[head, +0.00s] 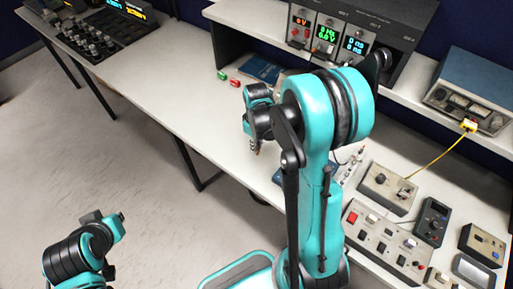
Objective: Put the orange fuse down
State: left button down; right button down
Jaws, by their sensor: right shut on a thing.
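My right arm rises through the middle of the head view and reaches over the white bench (185,85). My right gripper (256,146) points down near the bench's front edge, largely hidden by its own wrist and arm. It is shut on the orange fuse, of which only a tiny brownish-orange bit (257,151) seems to show at the tips. I cannot tell whether the fuse touches the bench. My left arm shows at the lower left, over the floor, and its gripper is not seen.
Small red (222,75) and green (235,83) pieces lie on the bench beside a dark blue flat item (262,70). A rack with lit displays (326,35) stands behind. Control boxes (387,190) crowd the right. Bare bench lies left of my right gripper.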

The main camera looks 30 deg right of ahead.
jog(key=shift+f, duration=0.6)
jog(key=shift+f, duration=0.15)
jog(key=c, duration=1.6)
grip_release()
